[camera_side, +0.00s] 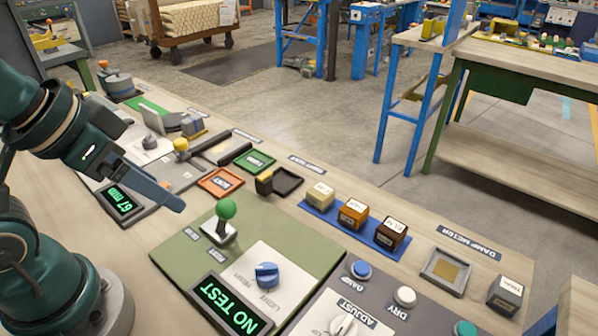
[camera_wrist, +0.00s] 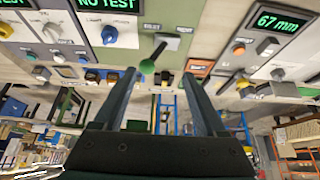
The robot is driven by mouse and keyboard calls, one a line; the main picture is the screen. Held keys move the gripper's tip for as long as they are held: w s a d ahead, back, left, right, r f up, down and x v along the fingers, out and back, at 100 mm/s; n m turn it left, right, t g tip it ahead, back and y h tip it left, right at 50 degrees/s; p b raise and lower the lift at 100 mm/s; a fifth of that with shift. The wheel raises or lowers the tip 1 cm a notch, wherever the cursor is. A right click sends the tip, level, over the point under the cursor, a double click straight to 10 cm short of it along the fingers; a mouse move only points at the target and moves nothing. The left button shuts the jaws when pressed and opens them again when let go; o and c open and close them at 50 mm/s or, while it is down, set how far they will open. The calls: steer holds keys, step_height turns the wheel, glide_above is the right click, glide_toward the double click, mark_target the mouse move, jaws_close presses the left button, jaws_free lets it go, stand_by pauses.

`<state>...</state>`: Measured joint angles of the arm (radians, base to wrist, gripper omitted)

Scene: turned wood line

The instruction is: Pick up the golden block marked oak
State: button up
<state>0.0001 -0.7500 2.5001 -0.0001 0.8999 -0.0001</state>
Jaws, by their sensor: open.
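Three small labelled blocks stand in a row on a blue mat (camera_side: 318,222) in the side view. The middle one is a golden-brown block (camera_side: 352,214) with a white label on top, too small to read surely. A cream block (camera_side: 320,196) is to its left and a dark brown block (camera_side: 391,233) to its right. My gripper (camera_side: 172,198) is at the left, above the bench and well apart from the blocks.
A green-knobbed lever (camera_side: 226,210) stands upright between my gripper and the blocks. Beside it are a blue knob (camera_side: 266,275) and a NO TEST display (camera_side: 227,305). Trays, including an orange one (camera_side: 221,182), lie behind. A labelled grey block (camera_side: 505,293) stands far right.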

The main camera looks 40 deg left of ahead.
steer(key=shift+o, duration=1.1)
steer(key=w+d+r+t+h, duration=0.1)
steer(key=w+d+r+t, duration=0.2)
steer(key=w+r+t, duration=0.55)
steer(key=n+y, duration=0.2)
glide_above(354, 209)
steer(key=s+a, duration=0.1)
steer(key=a, duration=0.2)
step_height(354, 209, down, 14)
steer(key=s+d+f, duration=0.1)
steer(key=f, duration=0.1)
steer(key=s+d+f+m+g, duration=0.1)
steer(key=f, duration=0.2)
steer(key=s+d+f+m+g+h, duration=0.1)
steer(key=f, duration=0.1)
steer(key=shift+f, duration=0.2)
steer(key=shift+x, duration=2.4)
steer(key=shift+r, duration=0.1)
